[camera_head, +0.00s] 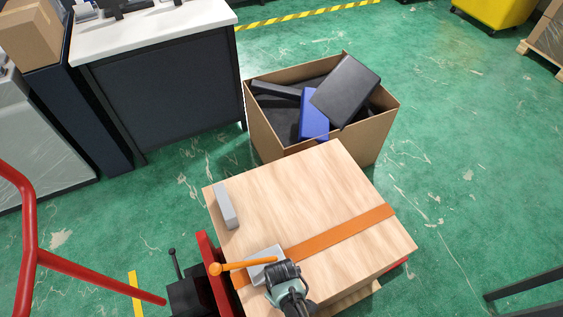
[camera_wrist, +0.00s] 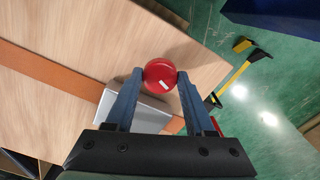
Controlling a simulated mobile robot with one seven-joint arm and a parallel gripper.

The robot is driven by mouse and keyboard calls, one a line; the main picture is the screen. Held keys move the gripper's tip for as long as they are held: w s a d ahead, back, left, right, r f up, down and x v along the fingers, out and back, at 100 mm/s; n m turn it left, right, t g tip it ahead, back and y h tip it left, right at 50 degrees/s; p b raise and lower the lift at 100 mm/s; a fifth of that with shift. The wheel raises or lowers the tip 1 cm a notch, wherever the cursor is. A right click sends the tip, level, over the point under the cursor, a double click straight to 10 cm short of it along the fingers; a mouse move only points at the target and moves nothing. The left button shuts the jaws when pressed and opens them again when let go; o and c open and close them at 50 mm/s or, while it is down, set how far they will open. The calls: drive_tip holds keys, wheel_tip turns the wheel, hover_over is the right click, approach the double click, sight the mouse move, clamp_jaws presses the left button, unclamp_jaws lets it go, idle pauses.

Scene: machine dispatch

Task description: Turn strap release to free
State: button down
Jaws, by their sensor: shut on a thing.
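A wooden crate (camera_head: 290,205) has an orange strap (camera_head: 340,233) across its top, and the strap also shows in the wrist view (camera_wrist: 50,67). A grey block (camera_head: 262,254) sits at the strap's near end, beside my gripper (camera_head: 275,272). In the wrist view, a round red knob (camera_wrist: 160,73) with a small white mark lies between the two blue fingertips of my gripper (camera_wrist: 160,78). My gripper is shut on this knob. The grey block (camera_wrist: 140,110) shows beneath the fingers. In the head view my gripper hides the knob.
An orange ball-ended lever (camera_head: 235,265) shows left of my gripper. A second grey block (camera_head: 226,206) lies on the crate. An open cardboard box (camera_head: 335,142) with dark and blue items stands behind it. Red rails (camera_head: 30,220) are at left. Green floor at right is mostly clear.

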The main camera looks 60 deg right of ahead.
drive_tip(key=n, duration=0.4)
drive_tip(key=shift+n, duration=0.3)
idle(0.5)
drive_tip(key=shift+c, duration=1.3)
unclamp_jaws()
wheel_tip(320, 180, up, 13)
drive_tip(key=p, duration=0.2)
